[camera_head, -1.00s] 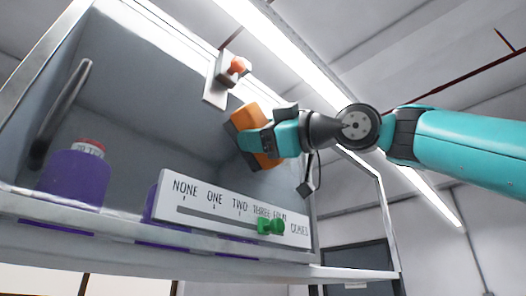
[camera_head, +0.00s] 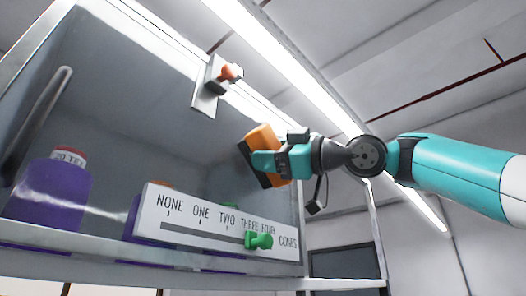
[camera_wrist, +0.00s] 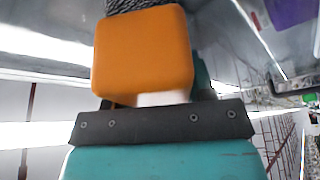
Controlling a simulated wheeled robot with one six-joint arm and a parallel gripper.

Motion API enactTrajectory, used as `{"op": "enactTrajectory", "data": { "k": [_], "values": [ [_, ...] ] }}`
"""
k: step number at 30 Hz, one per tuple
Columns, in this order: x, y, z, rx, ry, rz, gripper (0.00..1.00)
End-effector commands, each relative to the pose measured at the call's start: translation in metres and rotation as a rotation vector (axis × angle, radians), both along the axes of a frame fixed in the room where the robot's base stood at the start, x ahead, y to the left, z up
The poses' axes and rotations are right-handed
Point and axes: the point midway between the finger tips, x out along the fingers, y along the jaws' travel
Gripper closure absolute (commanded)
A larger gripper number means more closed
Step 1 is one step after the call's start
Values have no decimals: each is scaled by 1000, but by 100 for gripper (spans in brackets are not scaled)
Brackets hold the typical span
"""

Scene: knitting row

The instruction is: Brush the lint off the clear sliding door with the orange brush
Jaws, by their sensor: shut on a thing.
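The orange brush (camera_head: 262,143) is in my gripper (camera_head: 270,163), which is shut on its block-shaped body. In the wrist view the orange body (camera_wrist: 143,52) fills the upper middle, with dark bristles (camera_wrist: 140,5) at the top edge, cut off by the frame. In the head view the brush's dark face is turned left toward the clear sliding door (camera_head: 150,110) of the cabinet. I cannot tell whether the bristles touch the door. I cannot make out lint.
A white scale plate (camera_head: 215,228) with a green knob (camera_head: 259,241) is at the cabinet's lower front. A bracket with an orange-red knob (camera_head: 229,73) is on the upper frame. Open room lies right of the cabinet.

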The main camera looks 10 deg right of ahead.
Motion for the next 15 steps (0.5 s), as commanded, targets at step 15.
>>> {"op": "enactTrajectory", "data": {
  "k": [15],
  "values": [
    [21, -27, 1, 1, 2, -5, 70]
  ]
}}
